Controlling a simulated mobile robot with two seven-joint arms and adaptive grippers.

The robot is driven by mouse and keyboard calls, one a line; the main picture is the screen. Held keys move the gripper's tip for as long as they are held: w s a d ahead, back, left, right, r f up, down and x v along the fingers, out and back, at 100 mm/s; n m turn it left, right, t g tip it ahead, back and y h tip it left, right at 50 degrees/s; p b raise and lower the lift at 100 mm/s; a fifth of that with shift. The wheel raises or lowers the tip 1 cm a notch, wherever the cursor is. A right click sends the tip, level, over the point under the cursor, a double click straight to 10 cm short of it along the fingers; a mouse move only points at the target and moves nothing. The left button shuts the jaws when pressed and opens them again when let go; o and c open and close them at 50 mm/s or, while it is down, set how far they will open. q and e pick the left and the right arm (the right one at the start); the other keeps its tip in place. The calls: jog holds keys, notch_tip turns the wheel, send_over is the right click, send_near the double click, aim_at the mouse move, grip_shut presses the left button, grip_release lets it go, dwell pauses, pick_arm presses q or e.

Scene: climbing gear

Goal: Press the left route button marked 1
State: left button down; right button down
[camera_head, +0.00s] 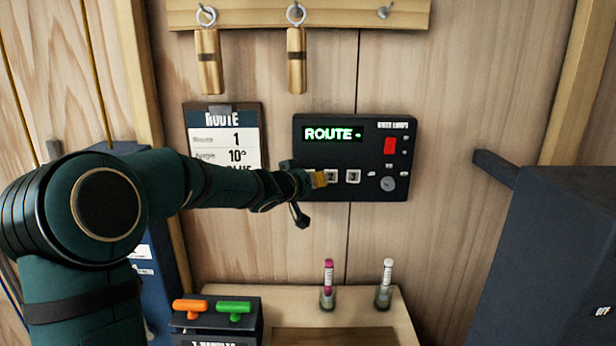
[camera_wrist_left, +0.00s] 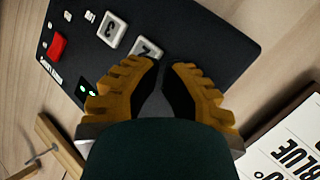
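The dark control panel (camera_head: 343,130) is on the wooden wall, its green display reading "ROUTE -". The middle button (camera_head: 332,177) and the right button (camera_head: 353,177) show in a row. The left button 1 is mostly or wholly hidden behind my left gripper (camera_head: 319,180), whose yellow fingertips are at the row's left end. In the wrist view, the fingertips (camera_wrist_left: 165,68) are drawn close together with nothing between them, beside button 2 (camera_wrist_left: 146,48); button 3 (camera_wrist_left: 112,31) is farther off. I cannot tell whether the tips touch button 1. My right gripper is not in view.
A route card (camera_head: 235,140) hangs left of the panel, behind my forearm. A red switch (camera_head: 390,146) and a round knob (camera_head: 388,184) are on the panel's right. Two vials stand on the shelf (camera_head: 300,294) below. A dark box (camera_head: 550,250) is at right.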

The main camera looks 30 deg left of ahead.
pick_arm(q)
jog(key=shift+w+a+p, duration=0.25)
jog(key=shift+w+p, duration=0.1)
jog(key=shift+p, duration=0.05)
dwell(0.6)
jog(key=shift+s+d, duration=0.45)
jog(key=shift+s, duration=0.25)
jog(key=shift+b, duration=0.3)
jog(key=shift+s+d+b, duration=0.3)
jog(key=shift+s+d, duration=0.15)
jog(key=shift+s, duration=0.25)
jog(key=shift+s+d+b, duration=0.3)
jog(key=shift+s+d, duration=0.15)
jog(key=shift+s, duration=0.3)
jog(key=shift+s+d+b, duration=0.3)
jog(key=shift+s+d, duration=0.15)
jog(key=shift+s, duration=0.25)
